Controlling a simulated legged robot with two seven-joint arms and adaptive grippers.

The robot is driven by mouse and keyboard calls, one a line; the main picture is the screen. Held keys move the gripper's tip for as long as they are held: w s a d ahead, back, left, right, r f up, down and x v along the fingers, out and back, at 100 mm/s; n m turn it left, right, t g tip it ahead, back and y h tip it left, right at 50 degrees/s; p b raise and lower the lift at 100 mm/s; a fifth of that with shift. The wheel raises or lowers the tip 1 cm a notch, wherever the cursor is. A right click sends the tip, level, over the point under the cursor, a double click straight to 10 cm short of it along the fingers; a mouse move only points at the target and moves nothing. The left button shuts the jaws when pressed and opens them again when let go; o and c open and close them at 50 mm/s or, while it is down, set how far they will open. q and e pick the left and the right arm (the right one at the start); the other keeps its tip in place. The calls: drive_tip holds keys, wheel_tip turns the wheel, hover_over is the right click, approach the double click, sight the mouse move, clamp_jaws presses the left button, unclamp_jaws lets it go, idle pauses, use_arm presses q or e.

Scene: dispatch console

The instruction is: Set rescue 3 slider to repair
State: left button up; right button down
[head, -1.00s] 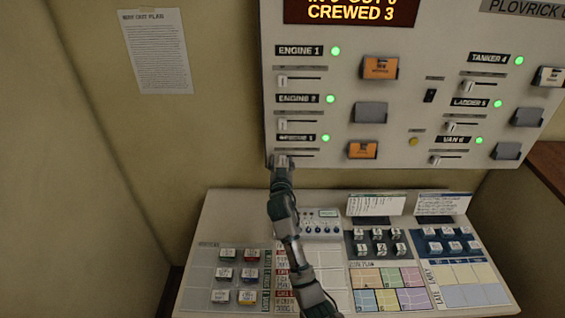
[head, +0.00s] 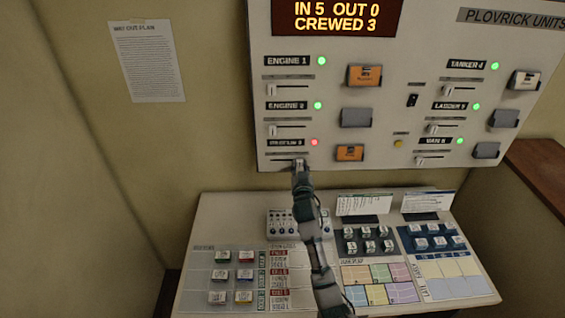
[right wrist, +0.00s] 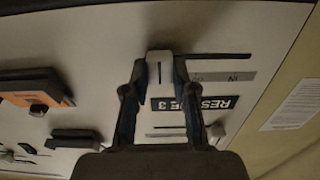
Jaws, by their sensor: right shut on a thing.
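The rescue 3 row is at the lower left of the wall panel (head: 390,152). Its black label (head: 285,142) has a red light (head: 314,142) beside it. My right gripper (head: 299,164) is at the slider below the label and mostly hides it in the head view. In the right wrist view the gripper (right wrist: 158,92) is shut on the white slider knob (right wrist: 160,68), with a finger on either side. The upside-down rescue 3 label (right wrist: 212,104) and the dark slot (right wrist: 218,56) show beside it. My left gripper is not in view.
The engine 2 slider (head: 273,132) lies just above, and an orange card (head: 350,153) is to the right. Below is the sloped desk (head: 225,212) with several buttons and coloured cards. The display (head: 337,14) reads IN 5 OUT 0 CREWED 3.

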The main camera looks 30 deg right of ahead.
drive_tip(key=shift+s+d, duration=0.2)
drive_tip(key=shift+d, duration=0.3)
drive_tip(key=shift+a, duration=0.1)
drive_tip(key=c, duration=0.9)
unclamp_jaws()
drive_tip(key=shift+w, duration=0.1)
drive_tip(key=v, duration=1.1)
drive_tip(key=shift+s+d+f, duration=0.25)
drive_tip(key=shift+s+f, duration=0.05)
drive_tip(key=shift+d, duration=0.15)
